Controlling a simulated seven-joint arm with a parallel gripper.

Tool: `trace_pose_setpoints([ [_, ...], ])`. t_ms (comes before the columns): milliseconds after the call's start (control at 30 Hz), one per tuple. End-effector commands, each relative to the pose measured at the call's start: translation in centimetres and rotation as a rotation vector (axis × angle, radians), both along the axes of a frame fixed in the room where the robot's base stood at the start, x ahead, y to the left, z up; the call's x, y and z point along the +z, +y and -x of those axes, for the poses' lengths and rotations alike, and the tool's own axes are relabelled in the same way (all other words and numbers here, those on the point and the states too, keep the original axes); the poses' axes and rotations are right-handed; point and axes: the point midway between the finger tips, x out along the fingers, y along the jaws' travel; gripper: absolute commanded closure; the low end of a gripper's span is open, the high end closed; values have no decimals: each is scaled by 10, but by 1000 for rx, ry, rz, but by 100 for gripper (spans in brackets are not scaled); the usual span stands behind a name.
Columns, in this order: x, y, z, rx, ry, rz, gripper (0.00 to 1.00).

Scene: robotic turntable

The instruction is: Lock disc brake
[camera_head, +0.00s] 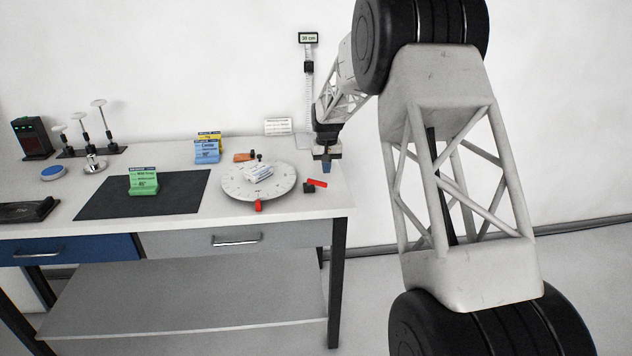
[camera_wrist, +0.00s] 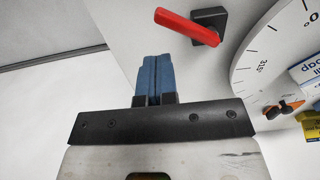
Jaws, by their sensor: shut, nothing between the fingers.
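The disc brake shows as a red lever (camera_head: 317,183) on a small black base (camera_head: 308,188), just right of the white turntable disc (camera_head: 236,187). In the wrist view the red lever (camera_wrist: 186,26) reaches left from its black base (camera_wrist: 211,19), beside the graduated disc (camera_wrist: 252,50). My gripper (camera_head: 326,168) is low over the right end of the bench, behind and slightly right of the lever. In the wrist view its blue fingers (camera_wrist: 155,62) are together and empty, with a visible gap to the lever. Whether the brake is engaged cannot be told.
A white and blue box (camera_head: 259,173) sits on the disc, and a red part (camera_head: 258,205) is at its front edge. An orange item (camera_head: 244,157) lies behind it. A green box (camera_head: 143,182) stands on a dark mat (camera_head: 105,203). The bench's right edge is close to my gripper.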

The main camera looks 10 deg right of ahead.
Motion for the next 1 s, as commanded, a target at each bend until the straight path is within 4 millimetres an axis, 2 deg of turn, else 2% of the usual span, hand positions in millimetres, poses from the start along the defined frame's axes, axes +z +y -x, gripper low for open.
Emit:
trace_pose_setpoints([
  [1000,-16,0,0,0,0,0,100],
])
